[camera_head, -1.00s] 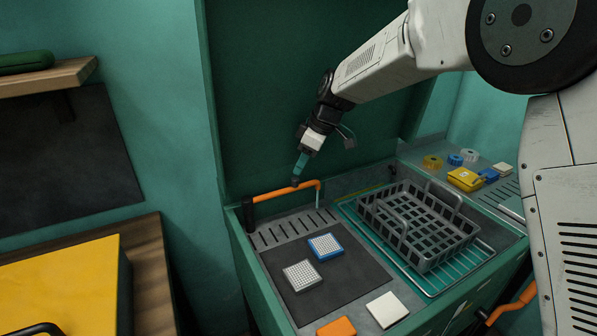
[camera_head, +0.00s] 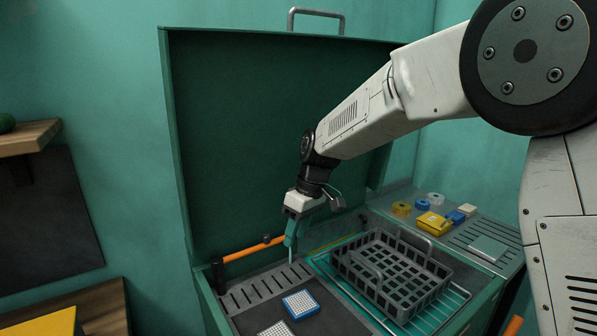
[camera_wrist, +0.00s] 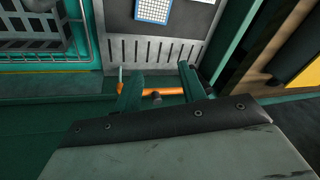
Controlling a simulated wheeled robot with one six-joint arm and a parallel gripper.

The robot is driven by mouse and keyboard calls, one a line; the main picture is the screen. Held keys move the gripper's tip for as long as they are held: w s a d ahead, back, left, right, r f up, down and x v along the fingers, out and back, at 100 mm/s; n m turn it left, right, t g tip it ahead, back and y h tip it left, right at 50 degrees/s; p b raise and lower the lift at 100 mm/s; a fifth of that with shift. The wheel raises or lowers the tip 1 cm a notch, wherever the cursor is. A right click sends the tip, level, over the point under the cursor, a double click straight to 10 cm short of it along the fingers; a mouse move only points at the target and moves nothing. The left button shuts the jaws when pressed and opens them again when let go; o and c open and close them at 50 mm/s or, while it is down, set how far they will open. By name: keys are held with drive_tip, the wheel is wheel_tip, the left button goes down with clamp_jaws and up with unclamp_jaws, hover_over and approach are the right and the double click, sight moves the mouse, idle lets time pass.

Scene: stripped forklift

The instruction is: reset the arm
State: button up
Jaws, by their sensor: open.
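My arm (camera_head: 365,115) reaches in from the right in the head view, bent down over the open green case. My gripper (camera_head: 290,243) points downward at the back edge of the case, next to the right part of an orange bar handle (camera_head: 252,251). In the wrist view my gripper (camera_wrist: 160,80) has its two green fingers apart, with nothing held between them. The orange bar also shows there (camera_wrist: 165,91), behind and between the fingers. I cannot tell whether the fingers touch it.
A grey wire basket (camera_head: 395,275) stands on a rack right of my gripper. A blue-edged tile (camera_head: 300,304) and a grey tile (camera_head: 275,330) lie on the dark mat. A yellow box (camera_head: 433,223) and rolls sit at the back right. The raised green lid (camera_head: 250,130) stands behind.

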drive_tip(key=s+d+r+m+h, duration=0.1)
drive_tip(key=s+d+r+m, duration=0.1)
drive_tip(key=s+d, duration=0.7)
drive_tip(key=s+d+r+m+t+h, duration=0.1)
drive_tip(key=s+d+r+m, duration=0.2)
drive_tip(key=s+d, duration=0.6)
drive_tip(key=s+d+r+m+t, duration=0.1)
drive_tip(key=s+d+m, duration=0.5)
drive_tip(key=s, duration=1)
drive_tip(key=shift+s+d+r+h, duration=0.35)
drive_tip(key=shift+d+r, duration=0.4)
drive_tip(key=shift+d, duration=1.1)
